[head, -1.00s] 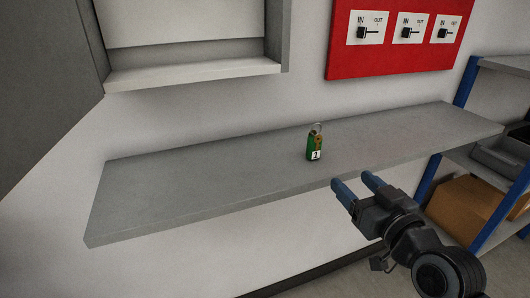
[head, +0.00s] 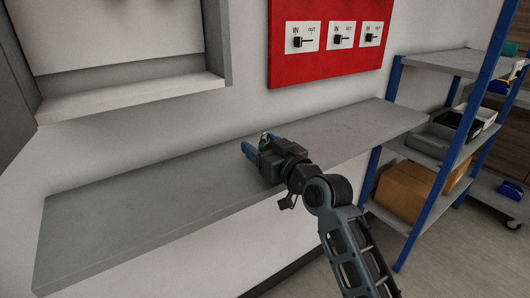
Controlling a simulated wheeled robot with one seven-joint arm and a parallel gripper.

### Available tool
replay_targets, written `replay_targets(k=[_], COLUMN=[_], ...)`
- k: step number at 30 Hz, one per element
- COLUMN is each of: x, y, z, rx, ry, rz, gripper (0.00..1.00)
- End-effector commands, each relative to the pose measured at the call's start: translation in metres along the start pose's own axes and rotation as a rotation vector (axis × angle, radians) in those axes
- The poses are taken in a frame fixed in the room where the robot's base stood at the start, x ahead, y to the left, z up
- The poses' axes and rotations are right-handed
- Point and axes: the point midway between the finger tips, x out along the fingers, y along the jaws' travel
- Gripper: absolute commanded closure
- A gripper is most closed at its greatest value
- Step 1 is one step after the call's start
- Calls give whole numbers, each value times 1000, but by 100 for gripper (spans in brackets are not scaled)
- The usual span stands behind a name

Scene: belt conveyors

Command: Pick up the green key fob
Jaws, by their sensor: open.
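The green key fob (head: 264,144) is on the grey wall shelf, mostly hidden behind my gripper. Only a bit of its green body and the metal ring at its top show. My gripper (head: 256,148) is open, with its blue fingers reaching over the shelf at the fob. One finger shows left of the fob and the other lies close by it. I cannot tell whether the fob is fully between the fingers or touching them.
The grey shelf (head: 130,208) is otherwise bare. A red panel (head: 330,68) with several IN/OUT switches hangs above it. A grey cabinet (head: 130,95) is at upper left. A blue-framed rack (head: 452,150) with bins and a cardboard box (head: 412,188) stands at right.

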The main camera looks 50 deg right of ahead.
Motion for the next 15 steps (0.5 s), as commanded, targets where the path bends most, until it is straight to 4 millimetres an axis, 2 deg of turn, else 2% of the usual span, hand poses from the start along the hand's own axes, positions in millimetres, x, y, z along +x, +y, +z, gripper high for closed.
replay_targets(k=[8, 15], x=[4, 3], y=[0, 0], z=[1, 0], rx=[-1, -1], ry=[0, 0], rz=[0, 0], gripper=[34, 56])
